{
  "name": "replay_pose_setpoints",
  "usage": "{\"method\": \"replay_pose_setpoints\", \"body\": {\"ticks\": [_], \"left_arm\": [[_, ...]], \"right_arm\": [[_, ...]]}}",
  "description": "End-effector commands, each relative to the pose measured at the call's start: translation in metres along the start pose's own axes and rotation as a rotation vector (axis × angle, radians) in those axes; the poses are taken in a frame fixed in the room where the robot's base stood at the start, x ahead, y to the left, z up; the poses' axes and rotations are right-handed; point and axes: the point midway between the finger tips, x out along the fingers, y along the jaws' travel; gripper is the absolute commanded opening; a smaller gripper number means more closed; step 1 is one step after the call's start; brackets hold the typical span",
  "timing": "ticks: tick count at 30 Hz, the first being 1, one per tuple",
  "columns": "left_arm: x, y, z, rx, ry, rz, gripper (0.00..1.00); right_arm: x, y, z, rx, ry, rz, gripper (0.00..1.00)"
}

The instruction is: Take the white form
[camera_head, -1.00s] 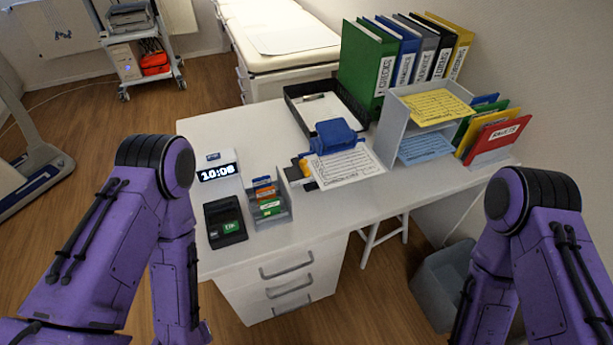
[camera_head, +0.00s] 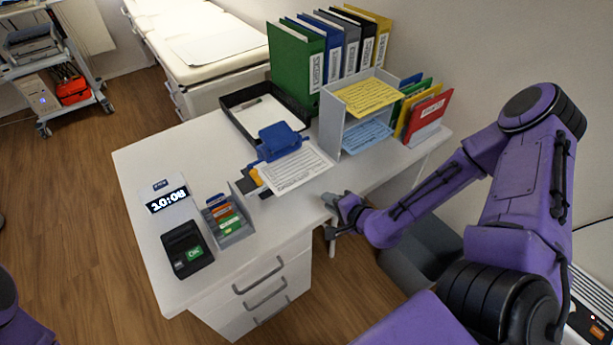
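The white form (camera_head: 297,172) is a printed sheet with lines of text. It lies on the desk, its far edge at a blue device (camera_head: 279,139). I cannot tell whether the device grips it. My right gripper (camera_head: 334,203) is at the desk's front edge, just right of and nearer than the form's near right corner. It looks apart from the form, and its fingers are too small to tell whether they are open or shut. My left gripper is out of view; only a bit of purple arm shows at bottom left.
A grey two-tier rack (camera_head: 333,125) holds yellow sheets (camera_head: 368,96) and blue sheets (camera_head: 366,136) right of the form. A black tray (camera_head: 236,101) and binders stand behind. A card holder (camera_head: 244,233), clock (camera_head: 167,199) and black terminal (camera_head: 187,250) are left. A grey bin is below right.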

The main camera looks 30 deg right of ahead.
Motion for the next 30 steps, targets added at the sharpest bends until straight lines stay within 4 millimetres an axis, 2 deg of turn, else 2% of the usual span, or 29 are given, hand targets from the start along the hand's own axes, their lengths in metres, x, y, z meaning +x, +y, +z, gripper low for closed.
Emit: {"method": "replay_pose_setpoints", "body": {"ticks": [1, 4, 8, 15, 21, 25, 30], "left_arm": [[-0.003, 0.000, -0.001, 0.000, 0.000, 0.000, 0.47], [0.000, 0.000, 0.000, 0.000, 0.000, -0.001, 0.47], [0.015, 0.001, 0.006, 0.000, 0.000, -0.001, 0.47], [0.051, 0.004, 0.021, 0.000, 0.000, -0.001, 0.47], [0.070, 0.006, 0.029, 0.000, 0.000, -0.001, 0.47], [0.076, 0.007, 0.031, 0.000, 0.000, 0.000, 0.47], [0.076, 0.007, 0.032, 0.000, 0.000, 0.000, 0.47]], "right_arm": [[0.000, -0.013, -0.004, 0.040, 0.004, -0.047, 0.21], [0.003, -0.023, -0.007, 0.072, 0.001, -0.095, 0.21], [0.017, -0.021, -0.008, 0.074, 0.000, -0.102, 0.21], [0.060, -0.022, -0.007, 0.070, 0.001, -0.100, 0.21], [0.089, -0.027, -0.008, 0.070, 0.001, -0.098, 0.21], [0.098, -0.031, -0.008, 0.073, 0.001, -0.098, 0.21], [0.101, -0.034, -0.008, 0.074, 0.000, -0.097, 0.21]]}}
